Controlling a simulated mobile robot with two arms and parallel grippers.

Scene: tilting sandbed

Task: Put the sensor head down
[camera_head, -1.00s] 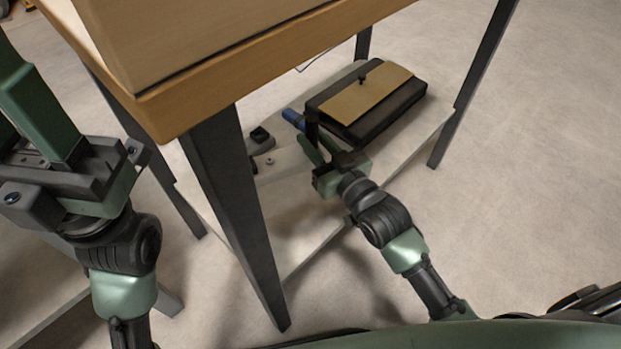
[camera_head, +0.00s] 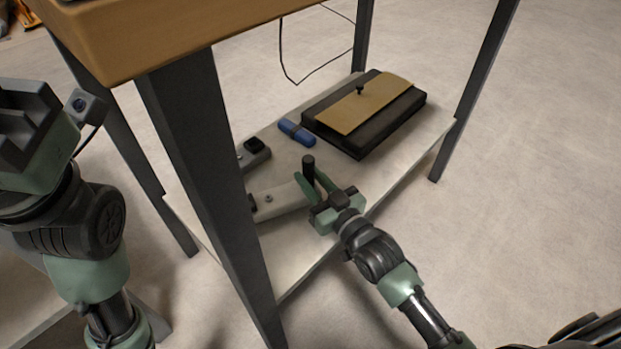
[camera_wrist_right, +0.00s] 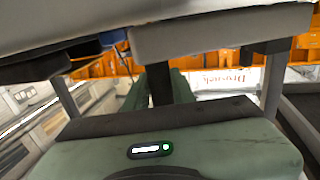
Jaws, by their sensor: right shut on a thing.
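My right gripper (camera_head: 318,185) reaches in over the lower shelf (camera_head: 300,253) of the table, from the front right. It is shut on a dark upright cylinder (camera_head: 309,164), probably the sensor head, whose top stands up between the green fingers. I cannot tell whether its lower end touches the shelf. In the right wrist view the green fingers (camera_wrist_right: 170,85) point away with a dark strip between them. My left gripper (camera_head: 35,120) is at the left edge, outside the table; its fingertips are not clearly shown.
A black case with a tan plate (camera_head: 366,103) lies at the shelf's back right. A blue rounded object (camera_head: 297,132), a dark small device (camera_head: 254,151) and a pale piece (camera_head: 283,200) lie nearby. A table leg (camera_head: 212,180) and the tabletop (camera_head: 180,35) hem in the shelf.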

